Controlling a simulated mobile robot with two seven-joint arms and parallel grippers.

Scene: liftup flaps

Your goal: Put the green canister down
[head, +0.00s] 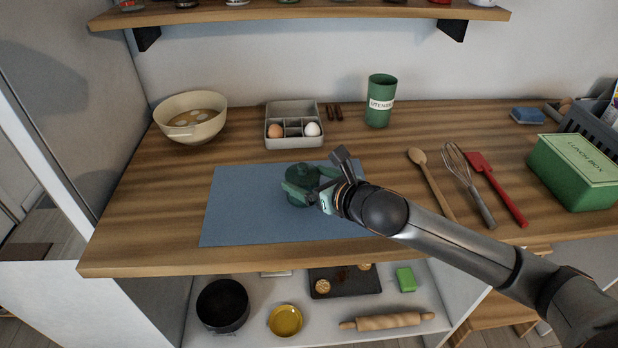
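The green canister (301,174) is dark green with a rounded lid, and it shows in the middle of the head view over the blue mat (240,215). My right gripper (307,186) reaches in from the right, with its greenish fingers around the canister's sides. It looks shut on the canister, and the fingers hide part of its body. The canister looks about upright. I cannot tell whether its base touches the mat. My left gripper is not in view.
Behind stand a cream bowl (190,128), a grey egg tray (292,110) and a green utensils cup (381,88). A wooden spoon (430,175), whisk (470,190), red spatula (500,190) and green lunch box (572,185) lie to the right. The mat's left part is clear.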

